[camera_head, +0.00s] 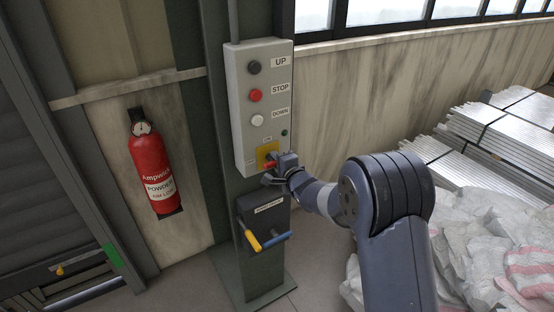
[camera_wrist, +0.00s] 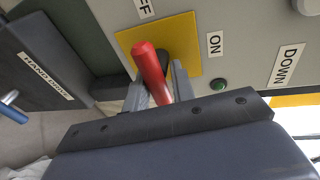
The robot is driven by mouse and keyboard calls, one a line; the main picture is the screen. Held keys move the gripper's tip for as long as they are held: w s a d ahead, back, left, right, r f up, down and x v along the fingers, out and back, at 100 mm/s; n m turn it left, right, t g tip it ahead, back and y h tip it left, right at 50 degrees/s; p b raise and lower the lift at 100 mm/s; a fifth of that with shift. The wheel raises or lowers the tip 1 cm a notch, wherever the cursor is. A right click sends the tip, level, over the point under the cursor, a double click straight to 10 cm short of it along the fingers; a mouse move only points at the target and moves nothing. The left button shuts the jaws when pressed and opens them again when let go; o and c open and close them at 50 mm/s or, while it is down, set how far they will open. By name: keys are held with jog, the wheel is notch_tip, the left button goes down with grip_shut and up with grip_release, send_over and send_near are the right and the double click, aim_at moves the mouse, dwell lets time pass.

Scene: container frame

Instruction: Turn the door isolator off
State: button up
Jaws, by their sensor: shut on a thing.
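The door isolator is a red handle (camera_wrist: 150,70) on a yellow plate (camera_wrist: 187,38), low on the grey control box (camera_head: 240,100). In the wrist view an ON label (camera_wrist: 215,44) sits right of the plate and a partly cut-off OFF label (camera_wrist: 144,8) above it. My gripper (camera_wrist: 158,88) is shut on the red handle, one finger on each side. The handle lies slanted in the wrist view, its rounded end toward the upper left. In the head view my gripper (camera_head: 274,164) partly covers the handle and plate.
UP, STOP and DOWN buttons sit above, with a green lamp (camera_head: 284,133). Below is the hand drive box (camera_head: 262,216) with yellow and blue handles. A fire extinguisher (camera_head: 151,165) hangs left. White sacks (camera_head: 480,240) and metal stacks (camera_head: 500,130) fill the right.

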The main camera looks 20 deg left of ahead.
jog(key=shift+r, duration=0.1)
jog(key=o, duration=1)
jog(key=b+v, duration=0.2)
jog(key=v, duration=0.8)
jog(key=shift+s+d+b, duration=0.25)
jog(key=shift+b, duration=0.05)
jog(key=shift+w, duration=0.1)
jog(key=p+x, duration=0.2)
jog(key=x, duration=0.8)
jog(key=shift+w+a+p, duration=0.25)
jog(key=shift+a+p, duration=0.05)
jog(key=shift+p, duration=0.05)
jog(key=shift+s+d, duration=0.1)
